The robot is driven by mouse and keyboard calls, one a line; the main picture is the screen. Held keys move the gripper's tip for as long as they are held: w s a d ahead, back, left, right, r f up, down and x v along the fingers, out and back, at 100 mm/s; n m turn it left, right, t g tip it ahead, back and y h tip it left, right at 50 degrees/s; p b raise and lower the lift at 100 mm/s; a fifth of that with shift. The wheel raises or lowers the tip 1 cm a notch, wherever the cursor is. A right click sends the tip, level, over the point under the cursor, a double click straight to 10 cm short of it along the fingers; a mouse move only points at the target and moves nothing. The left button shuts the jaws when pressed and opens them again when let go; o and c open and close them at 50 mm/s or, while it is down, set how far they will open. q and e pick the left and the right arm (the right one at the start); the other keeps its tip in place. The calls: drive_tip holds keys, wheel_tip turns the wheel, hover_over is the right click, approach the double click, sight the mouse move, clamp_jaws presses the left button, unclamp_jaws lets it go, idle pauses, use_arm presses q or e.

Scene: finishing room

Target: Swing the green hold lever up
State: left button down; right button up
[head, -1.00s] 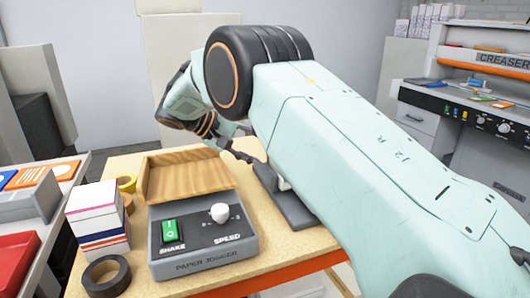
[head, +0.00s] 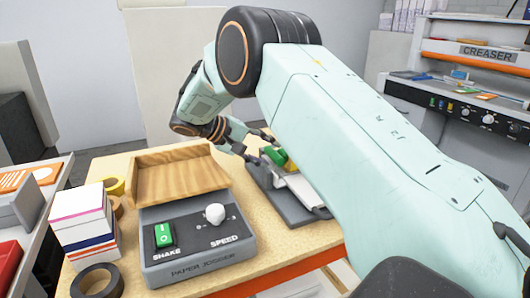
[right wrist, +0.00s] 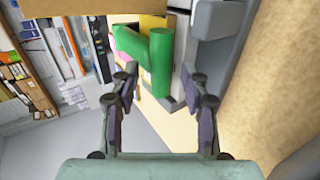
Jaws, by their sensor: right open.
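The green hold lever (head: 276,156) sits on a grey device (head: 287,203) at the right side of the wooden table, partly hidden by my right arm. In the right wrist view the lever (right wrist: 158,58) is a thick green bar with a side piece, just beyond the fingertips. My right gripper (head: 263,148) is open, with its fingers close to the lever. The right wrist view shows the gripper (right wrist: 160,85) with its fingers spread and nothing held. Whether a finger touches the lever, I cannot tell. My left gripper is not in view.
A paper jogger (head: 198,247) with a wooden tray (head: 180,180) stands left of the device. A stack of pads (head: 84,227) and a black tape roll (head: 97,283) are at the table's left. A creaser (head: 470,100) stands at the back right.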

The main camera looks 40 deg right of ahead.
drive_tip(key=shift+d+f, duration=0.3)
drive_tip(key=shift+d, duration=0.1)
drive_tip(key=shift+a+r, duration=0.15)
drive_tip(key=shift+a, duration=0.1)
drive_tip(key=shift+c, duration=0.7)
drive_tip(key=shift+d, duration=0.15)
drive_tip(key=c, duration=0.4)
clamp_jaws()
